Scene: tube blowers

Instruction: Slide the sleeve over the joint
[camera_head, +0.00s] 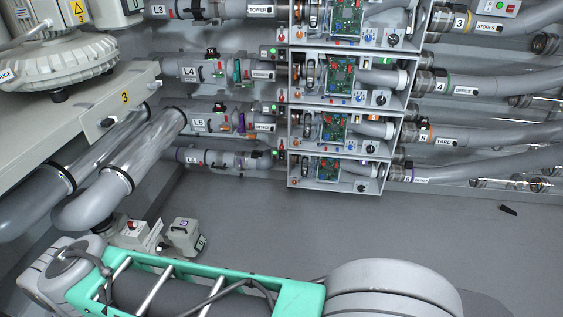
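Several grey tube lines run into a rack of blower units. The L4 line (205,72) carries dark collars and a green ring (237,70). The L5 line (205,123) has an orange-marked fitting (241,123). A lower line (215,158) has purple-edged grey sections. Dark ribbed couplings, such as one by the number 4 label (425,86), join tubes right of the rack. I cannot tell which part is the sleeve or which joint it belongs to. My arm crosses the bottom of the view, with its green frame and grey links. My gripper is not in view.
The blower rack (293,150) holds stacked units with green circuit boards. Two thick clear-and-grey tubes (95,205) slope down at left below a bench edge (100,125). Two small grey boxes (184,238) (133,232) stand behind my arm. A small dark object (508,210) lies right on open grey floor.

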